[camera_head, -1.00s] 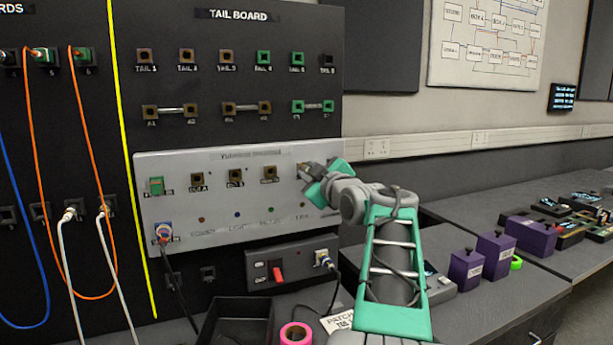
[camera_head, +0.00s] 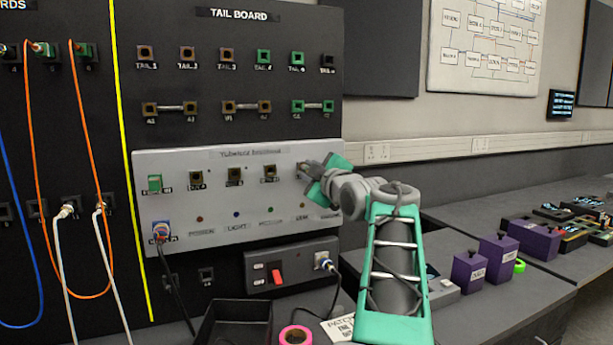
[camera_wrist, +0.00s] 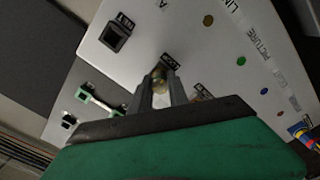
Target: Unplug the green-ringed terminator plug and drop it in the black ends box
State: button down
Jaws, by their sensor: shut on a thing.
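My gripper (camera_head: 306,170) is at the upper right of the light grey panel (camera_head: 215,215). In the wrist view its two fingers (camera_wrist: 160,92) are closed around a small brass-coloured round plug (camera_wrist: 159,77), close to the panel face beside a black label. No green ring shows on the plug; the fingers hide much of it. I cannot tell if it is still seated in its socket. The black open box (camera_head: 238,322) stands on the bench below the panel, at the bottom of the head view; its visible inside looks empty.
A pink tape roll (camera_head: 295,335) and a printed card (camera_head: 340,327) lie right of the box. A dark cable (camera_head: 178,290) hangs left of it. A switch box with a red lever (camera_head: 277,274) sits below the panel. Purple boxes (camera_head: 468,271) stand to the right.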

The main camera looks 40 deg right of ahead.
jog(key=shift+r, duration=0.15)
dwell(0.6)
jog(key=shift+b+v, duration=1.75)
jog(key=shift+v, duration=0.6)
